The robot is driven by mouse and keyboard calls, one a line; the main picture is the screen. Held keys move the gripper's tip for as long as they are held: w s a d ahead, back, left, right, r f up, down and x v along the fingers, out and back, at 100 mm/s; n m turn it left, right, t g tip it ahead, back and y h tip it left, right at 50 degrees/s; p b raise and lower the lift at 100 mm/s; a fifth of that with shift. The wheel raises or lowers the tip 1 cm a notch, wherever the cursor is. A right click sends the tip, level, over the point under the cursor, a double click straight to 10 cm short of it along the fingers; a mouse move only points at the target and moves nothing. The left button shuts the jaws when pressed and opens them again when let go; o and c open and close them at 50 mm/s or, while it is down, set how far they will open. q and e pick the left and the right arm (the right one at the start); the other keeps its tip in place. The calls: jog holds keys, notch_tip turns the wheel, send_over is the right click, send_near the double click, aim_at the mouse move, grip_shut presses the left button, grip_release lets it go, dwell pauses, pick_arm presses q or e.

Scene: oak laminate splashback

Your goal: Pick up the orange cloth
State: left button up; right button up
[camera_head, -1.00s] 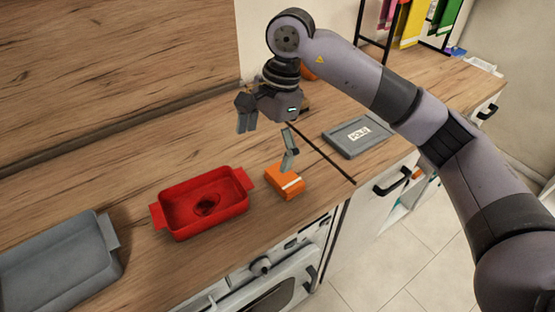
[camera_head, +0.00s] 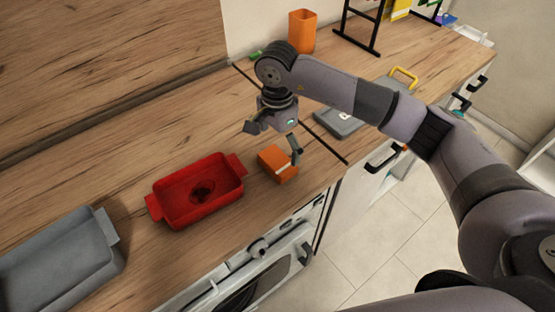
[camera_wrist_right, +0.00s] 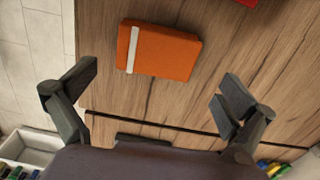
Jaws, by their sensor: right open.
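The orange cloth (camera_head: 275,165) is a folded block with a white stripe. It lies on the wooden counter just right of the red tray, near the front edge. My right gripper (camera_head: 273,146) is open and hangs over the cloth, with one finger beside its right side in the head view. In the right wrist view the cloth (camera_wrist_right: 165,52) lies ahead of the two spread fingers (camera_wrist_right: 152,92), with nothing between them but counter. My left gripper is not in view.
A red tray (camera_head: 166,208) and a grey tray (camera_head: 30,250) stand to the left on the counter. A grey board (camera_head: 338,124) lies behind right, and an orange cup (camera_head: 302,32) stands at the back. A dark seam (camera_head: 325,142) crosses the counter right of the cloth.

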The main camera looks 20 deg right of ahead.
aim_at(277, 160)
jog(key=shift+s+f+p, duration=0.15)
jog(key=shift+f+p, duration=0.2)
notch_tip(277, 160, down, 4)
jog(key=shift+s+r+p, duration=0.15)
jog(key=shift+p, duration=0.7)
jog(key=shift+f, duration=0.35)
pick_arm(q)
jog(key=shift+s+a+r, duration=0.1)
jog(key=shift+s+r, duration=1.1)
pick_arm(e)
jog(key=c, duration=0.4)
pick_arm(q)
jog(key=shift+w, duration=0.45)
pick_arm(e)
jog(key=c, duration=0.7)
